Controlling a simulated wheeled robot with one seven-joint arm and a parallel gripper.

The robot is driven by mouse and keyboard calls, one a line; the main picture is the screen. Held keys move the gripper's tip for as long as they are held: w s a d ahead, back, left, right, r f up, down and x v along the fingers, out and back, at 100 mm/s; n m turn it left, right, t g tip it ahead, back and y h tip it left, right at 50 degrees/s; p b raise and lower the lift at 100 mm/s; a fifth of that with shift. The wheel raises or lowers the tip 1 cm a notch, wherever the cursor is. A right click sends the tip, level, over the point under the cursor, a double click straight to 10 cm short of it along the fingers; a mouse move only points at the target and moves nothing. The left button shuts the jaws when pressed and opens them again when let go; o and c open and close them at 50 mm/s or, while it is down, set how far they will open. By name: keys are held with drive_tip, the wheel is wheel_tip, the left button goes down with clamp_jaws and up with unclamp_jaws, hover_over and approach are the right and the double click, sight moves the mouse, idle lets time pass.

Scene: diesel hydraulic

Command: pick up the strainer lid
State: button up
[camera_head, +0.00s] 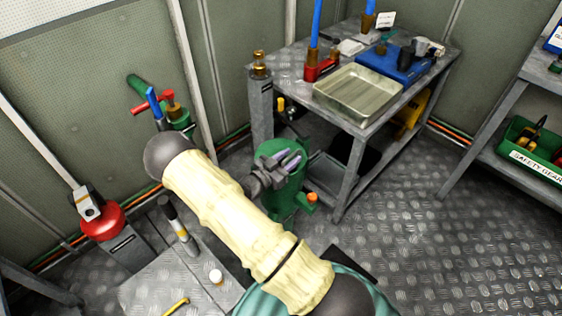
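A green cylindrical strainer housing (289,197) stands on the floor near the middle of the view, with an orange-capped fitting low on its right side. Its round green top, which looks like the strainer lid (268,147), is partly covered by my gripper (293,160). My gripper's grey-purple fingers are over or at this top. I cannot tell whether they touch the lid or grip part of it, or how far apart they are. My pale arm crosses in front and hides the housing's left side.
A grey post (261,105) stands close behind the strainer. A low bench (155,289) is at front left. Open floor (440,220) lies to the right.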

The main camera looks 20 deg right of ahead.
drive_tip(key=shift+x, duration=0.85)
clamp_jaws()
idle(1.0)
drive_tip(key=shift+r, duration=0.15)
